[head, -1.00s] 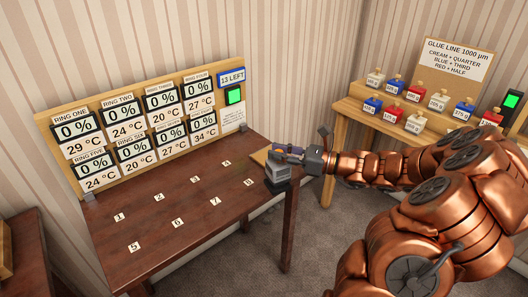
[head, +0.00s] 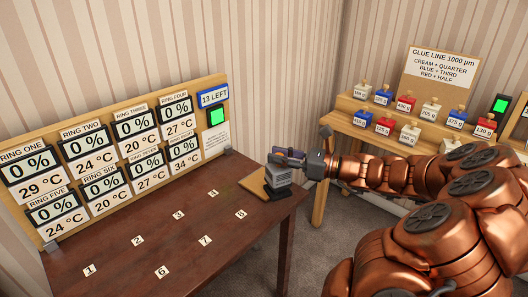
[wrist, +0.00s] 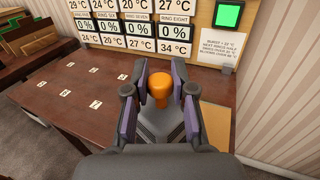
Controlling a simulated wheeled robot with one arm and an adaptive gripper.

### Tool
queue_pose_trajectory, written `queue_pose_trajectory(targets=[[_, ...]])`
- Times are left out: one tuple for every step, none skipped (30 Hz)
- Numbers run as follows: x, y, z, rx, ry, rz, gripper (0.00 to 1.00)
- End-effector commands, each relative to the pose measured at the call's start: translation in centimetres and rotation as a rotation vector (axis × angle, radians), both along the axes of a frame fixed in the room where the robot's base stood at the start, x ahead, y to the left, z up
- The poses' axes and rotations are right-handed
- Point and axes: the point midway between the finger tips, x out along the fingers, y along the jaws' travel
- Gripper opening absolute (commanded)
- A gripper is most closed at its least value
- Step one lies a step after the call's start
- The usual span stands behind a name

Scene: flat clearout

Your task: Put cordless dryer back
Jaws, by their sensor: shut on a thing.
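My gripper (head: 292,156) is shut on a grey device with a dark base, which I take to be the cordless dryer (head: 279,177). It is at the right end of the dark wooden table (head: 190,250), beside a light wood pad (head: 254,184). In the wrist view my gripper (wrist: 159,85) has its purple-grey pads on either side of the dryer's orange top (wrist: 158,92). The gripper hides much of the dryer there. I cannot tell whether the dryer's base touches the table or hangs just above it.
A board (head: 215,92) with several percentage and temperature displays stands along the table's back. Numbered tags (head: 179,215) dot the otherwise clear tabletop. A wooden stepped stand (head: 354,104) with small weight-labelled containers is at the right, under a glue-line sign (head: 441,70).

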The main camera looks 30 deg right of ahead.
Motion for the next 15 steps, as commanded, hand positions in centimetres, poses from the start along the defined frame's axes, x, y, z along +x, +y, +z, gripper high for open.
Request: queue_pose_trajectory(targets=[[0.8,0.0,-0.1,-0.001,-0.001,0.004,0.0],[1.2,-0.2,-0.1,-0.001,0.0,0.004,0.0],[1.8,-0.4,-0.1,-0.002,0.0,0.003,0.0],[2.3,-0.5,-0.2,-0.003,-0.001,0.003,0.0],[2.7,-0.6,-0.2,-0.003,-0.001,0.004,0.0],[3.4,-0.7,-0.3,-0.002,0.0,0.005,0.0],[3.9,-0.8,-0.3,-0.001,0.0,0.006,0.0],[4.3,-0.9,-0.5,-0.001,0.001,0.007,0.0],[5.0,-1.1,-0.5,0.0,0.001,0.007,0.0],[5.5,-1.2,-0.6,-0.001,0.001,0.006,0.0],[6.1,-1.3,-0.6,-0.003,0.0,0.007,0.0],[6.8,-1.6,-0.7,-0.002,0.0,0.006,0.0],[7.4,-1.6,-0.7,-0.002,0.0,0.007,0.0],[7.9,-1.8,-0.7,-0.002,0.0,0.007,0.0],[8.5,-1.9,-0.8,-0.002,-0.001,0.008,0.0]])
